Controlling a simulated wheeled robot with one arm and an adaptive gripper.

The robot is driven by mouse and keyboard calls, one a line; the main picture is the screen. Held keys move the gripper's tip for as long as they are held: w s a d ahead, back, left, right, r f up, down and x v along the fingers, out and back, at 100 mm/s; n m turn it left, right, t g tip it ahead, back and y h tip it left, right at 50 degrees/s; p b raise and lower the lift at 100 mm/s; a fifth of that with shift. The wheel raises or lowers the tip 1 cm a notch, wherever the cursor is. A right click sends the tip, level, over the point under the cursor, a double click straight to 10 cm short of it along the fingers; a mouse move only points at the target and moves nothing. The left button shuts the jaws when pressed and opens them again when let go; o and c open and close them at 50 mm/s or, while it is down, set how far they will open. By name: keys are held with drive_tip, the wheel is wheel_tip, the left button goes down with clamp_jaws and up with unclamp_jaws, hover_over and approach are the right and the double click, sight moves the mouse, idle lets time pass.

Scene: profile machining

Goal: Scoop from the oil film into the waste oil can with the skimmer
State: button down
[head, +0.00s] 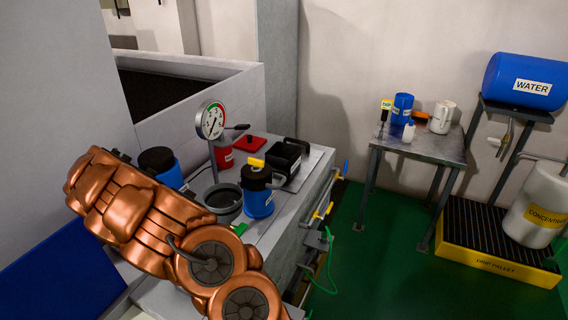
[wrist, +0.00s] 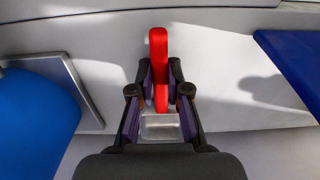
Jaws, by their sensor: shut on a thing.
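In the wrist view my gripper (wrist: 160,98) is shut on an upright red bar, which looks like the handle of the skimmer (wrist: 159,50). A pale metal piece shows between the fingers below it; the skimmer's scooping end cannot be made out. In the head view my copper arm hides my gripper and the skimmer. A red can (head: 224,157) with a pale label stands behind the dial gauge; I cannot tell whether it is the waste oil can. No oil film can be identified for sure; a dark surface (head: 160,92) lies inside the grey-walled bay at the back left.
Blue black-topped containers (head: 258,202), a grey round pot (head: 223,198), a dial gauge (head: 211,121) and a black tray (head: 284,158) crowd the grey bench. A side table (head: 428,146) and a yellow-edged drip pallet (head: 492,262) stand right. Green floor between is clear.

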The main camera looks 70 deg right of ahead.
drive_tip(key=shift+r, duration=0.2)
idle(0.3)
drive_tip(key=shift+r, duration=0.8)
drive_tip(key=shift+r, duration=0.1)
idle(0.3)
drive_tip(key=shift+r+b, duration=0.3)
drive_tip(key=shift+r, duration=1.6)
